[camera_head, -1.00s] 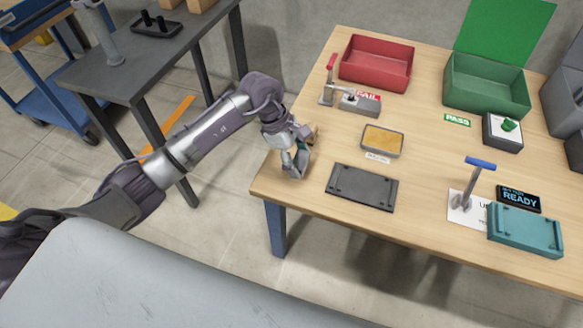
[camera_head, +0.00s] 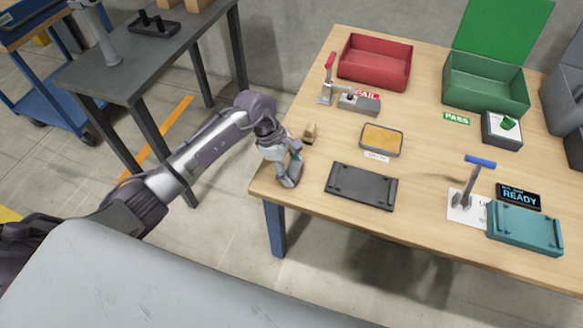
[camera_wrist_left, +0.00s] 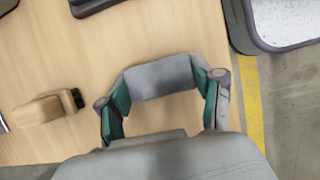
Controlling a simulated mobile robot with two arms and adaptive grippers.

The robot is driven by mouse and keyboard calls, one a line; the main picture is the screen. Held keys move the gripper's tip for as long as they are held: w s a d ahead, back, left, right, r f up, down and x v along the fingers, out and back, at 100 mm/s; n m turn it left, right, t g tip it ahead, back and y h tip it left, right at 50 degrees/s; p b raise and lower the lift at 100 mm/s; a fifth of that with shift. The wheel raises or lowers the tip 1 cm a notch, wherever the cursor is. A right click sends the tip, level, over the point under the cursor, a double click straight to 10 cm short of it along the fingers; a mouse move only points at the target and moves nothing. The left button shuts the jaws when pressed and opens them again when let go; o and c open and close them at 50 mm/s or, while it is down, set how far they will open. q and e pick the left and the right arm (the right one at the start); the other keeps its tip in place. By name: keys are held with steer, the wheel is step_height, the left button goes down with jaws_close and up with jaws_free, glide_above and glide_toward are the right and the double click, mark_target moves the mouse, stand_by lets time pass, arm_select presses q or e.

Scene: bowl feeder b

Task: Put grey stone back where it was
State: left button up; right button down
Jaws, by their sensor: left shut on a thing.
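The grey stone (camera_wrist_left: 160,79) is a smooth block between the two teal-lined fingers of my left gripper (camera_wrist_left: 163,84) in the left wrist view. The fingers are shut on it. In the head view my left gripper (camera_head: 289,168) is at the near left corner of the wooden table, with the grey stone (camera_head: 288,178) at its tips. I cannot tell whether the stone touches the tabletop. My right gripper is not in view.
A small wooden piece (camera_head: 310,132) stands just behind my left gripper. A dark plate (camera_head: 361,187) lies to its right, and a tray with a yellowish top (camera_head: 381,140) is farther back. A red bin (camera_head: 375,62) and a green bin (camera_head: 486,84) stand at the back.

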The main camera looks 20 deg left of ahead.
arm_select(q)
steer(key=o, duration=1.5)
steer(key=shift+o, duration=0.2)
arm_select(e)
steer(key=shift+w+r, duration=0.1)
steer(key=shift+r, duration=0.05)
arm_select(q)
steer(key=shift+r, duration=0.15)
steer(key=v, duration=0.6)
steer(key=shift+a+r+p, duration=0.15)
steer(key=shift+r+p, duration=0.1)
steer(key=shift+p, duration=0.05)
steer(key=shift+a+r, duration=0.15)
steer(key=shift+r, duration=0.3)
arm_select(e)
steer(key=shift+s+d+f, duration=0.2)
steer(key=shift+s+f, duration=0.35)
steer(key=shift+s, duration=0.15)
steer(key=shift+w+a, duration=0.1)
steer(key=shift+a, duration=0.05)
